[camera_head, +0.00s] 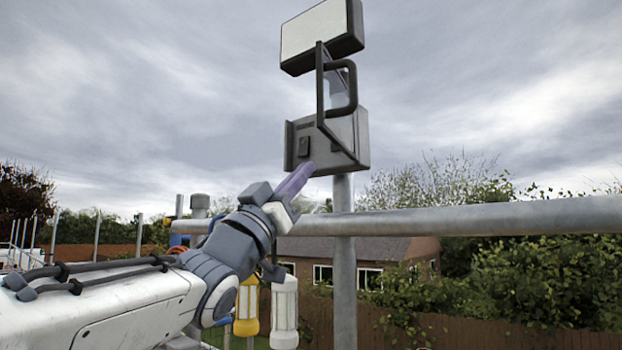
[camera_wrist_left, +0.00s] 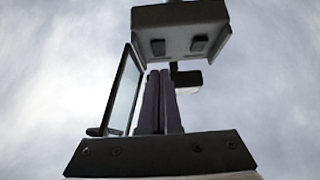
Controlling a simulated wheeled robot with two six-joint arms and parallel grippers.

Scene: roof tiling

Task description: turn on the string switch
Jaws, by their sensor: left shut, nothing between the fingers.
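A grey switch box (camera_head: 352,135) is mounted on a metal pole in the head view. Its front carries two dark switches, a left one (camera_head: 304,146) and a right one near the black bracket. No label tells me which is the string switch. In the left wrist view the box (camera_wrist_left: 180,15) is at the top, with both switches (camera_wrist_left: 158,47) (camera_wrist_left: 199,43) on the face turned to me. My left gripper (camera_head: 308,168), with purple fingers, is shut and empty. Its tips (camera_wrist_left: 160,73) are just below the left switch; I cannot tell whether they touch the box. My right gripper is out of view.
A lamp head with a pale panel (camera_head: 318,35) stands above the box on a black bracket (camera_head: 321,85). A thick horizontal rail (camera_head: 480,218) crosses the pole (camera_head: 344,280) below the box. A yellow lantern (camera_head: 247,305) and a white lantern (camera_head: 285,310) hang beneath.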

